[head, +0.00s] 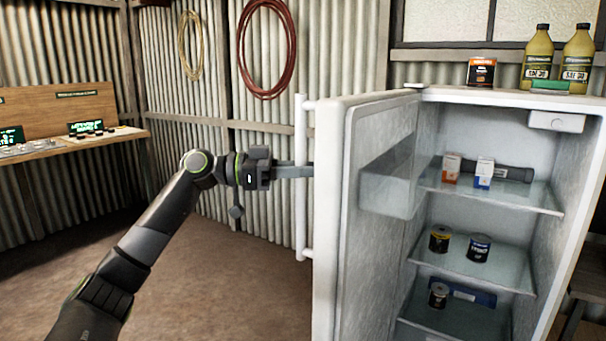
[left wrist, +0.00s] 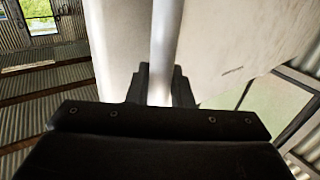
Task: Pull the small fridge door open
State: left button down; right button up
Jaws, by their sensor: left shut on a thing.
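The small white fridge (head: 570,200) stands at the right of the head view. Its door (head: 335,215) is swung open to the left, and the shelves inside show. A long white vertical bar handle (head: 300,225) is on the door's outer face. My left gripper (head: 297,171) is shut on the handle at about its middle. In the left wrist view the handle (left wrist: 165,45) runs between the two dark fingers, with the door face (left wrist: 225,45) behind it. My right gripper is in neither view.
Small boxes (head: 451,168) and cans (head: 479,247) stand on the fridge's glass shelves. Two bottles (head: 577,60) and a tin (head: 481,72) stand on top. A wooden bench (head: 70,145) is at the far left. Bare floor lies left of the door.

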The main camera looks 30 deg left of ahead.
pick_arm(q)
jog(key=shift+a+r, duration=0.1)
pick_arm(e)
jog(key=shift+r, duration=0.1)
pick_arm(q)
jog(key=c, duration=1.3)
grip_release()
jog(key=shift+w, duration=0.1)
jog(key=shift+c, duration=0.2)
